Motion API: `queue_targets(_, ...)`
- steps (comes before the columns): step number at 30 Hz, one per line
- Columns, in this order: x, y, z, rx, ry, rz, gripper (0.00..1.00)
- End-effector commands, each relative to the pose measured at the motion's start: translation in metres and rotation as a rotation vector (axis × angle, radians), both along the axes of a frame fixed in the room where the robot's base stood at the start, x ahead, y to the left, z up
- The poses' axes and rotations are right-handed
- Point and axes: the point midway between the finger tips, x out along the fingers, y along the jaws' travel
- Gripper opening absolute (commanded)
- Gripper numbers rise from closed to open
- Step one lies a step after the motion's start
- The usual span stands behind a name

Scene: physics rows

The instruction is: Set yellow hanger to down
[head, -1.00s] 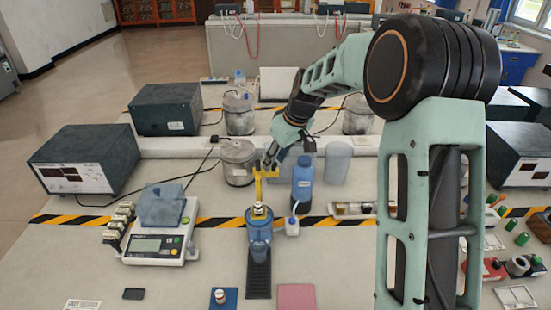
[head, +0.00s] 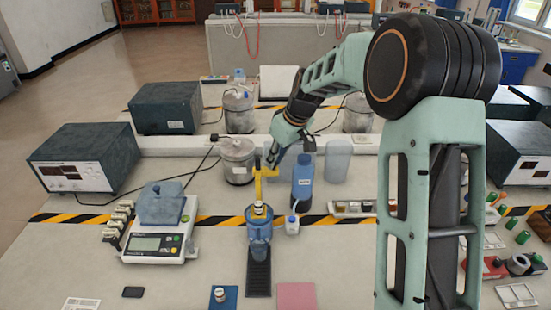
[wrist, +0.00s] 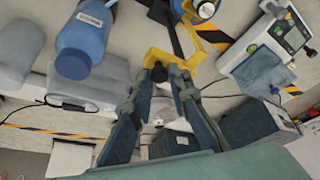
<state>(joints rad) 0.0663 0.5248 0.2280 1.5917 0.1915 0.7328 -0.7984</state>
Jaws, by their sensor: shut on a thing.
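The yellow hanger (head: 259,188) stands upright above a blue stand (head: 258,232) on a dark strip at the middle of the bench. Its top arm reaches toward my gripper (head: 271,161), which comes from the upper right. In the wrist view the yellow hanger (wrist: 196,70) lies across the fingertips, and my gripper (wrist: 170,75) is shut on its end. The hanger's foot meets the stand near a pale round cap. The exact contact at the fingertips is small in the head view.
A metal can (head: 238,165) is close behind left. A scale (head: 160,240) is on the left. A pink pad (head: 296,296) lies in front.

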Motion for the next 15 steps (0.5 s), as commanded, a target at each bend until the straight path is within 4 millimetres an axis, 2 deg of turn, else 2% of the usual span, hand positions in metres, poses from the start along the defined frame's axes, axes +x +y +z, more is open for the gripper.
queue_targets(1,-0.001,0.000,-0.012,0.000,0.004,0.000,0.00)
queue_targets(15,-0.001,0.000,-0.088,0.000,0.004,0.000,0.00)
